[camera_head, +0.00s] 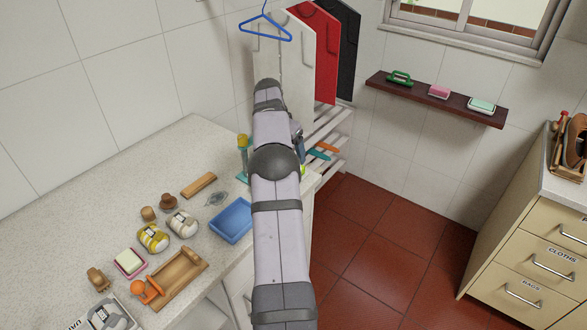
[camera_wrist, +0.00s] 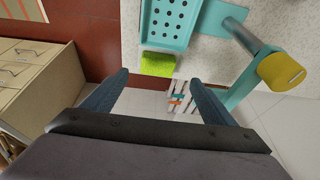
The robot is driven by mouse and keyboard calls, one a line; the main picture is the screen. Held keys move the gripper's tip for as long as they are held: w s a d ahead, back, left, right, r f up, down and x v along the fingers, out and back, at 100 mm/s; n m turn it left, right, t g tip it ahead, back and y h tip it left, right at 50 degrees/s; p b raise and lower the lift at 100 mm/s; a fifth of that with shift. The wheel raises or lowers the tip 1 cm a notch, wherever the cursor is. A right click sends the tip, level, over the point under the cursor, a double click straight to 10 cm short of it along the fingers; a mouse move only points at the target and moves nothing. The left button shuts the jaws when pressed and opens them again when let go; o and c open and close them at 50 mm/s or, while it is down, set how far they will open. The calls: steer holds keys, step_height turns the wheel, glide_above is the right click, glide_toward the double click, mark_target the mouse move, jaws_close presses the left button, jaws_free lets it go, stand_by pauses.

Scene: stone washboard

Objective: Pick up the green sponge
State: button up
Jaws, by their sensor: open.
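The green sponge (camera_wrist: 157,64) is a bright yellow-green block in the wrist view, beside the near end of a teal tray with holes (camera_wrist: 168,22). In the head view only a small green patch (camera_head: 303,170) shows past my arm, likely the same sponge. My gripper (camera_wrist: 158,78) is open and empty. In the wrist picture its two dark fingers lie either side of the sponge and below it, with a gap to it. The head view hides most of the gripper behind my arm.
A teal stand with a yellow end (camera_wrist: 283,72) rises right of the tray in the wrist view. A slatted rack (camera_head: 325,140) stands beyond the counter. A blue basin (camera_head: 231,220) and several brushes and sponges lie on the counter (camera_head: 90,200). Red floor lies right.

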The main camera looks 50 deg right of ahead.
steer(key=shift+d+f+g+h, duration=0.3)
steer(key=shift+d+f+g, duration=0.05)
steer(key=shift+d+g, duration=0.05)
steer(key=shift+a+p+x, duration=0.2)
steer(key=shift+p+x, duration=1.8)
steer(key=shift+x, duration=1.65)
steer(key=shift+w+a+f, duration=0.1)
steer(key=shift+w, duration=0.05)
steer(key=c, duration=1.1)
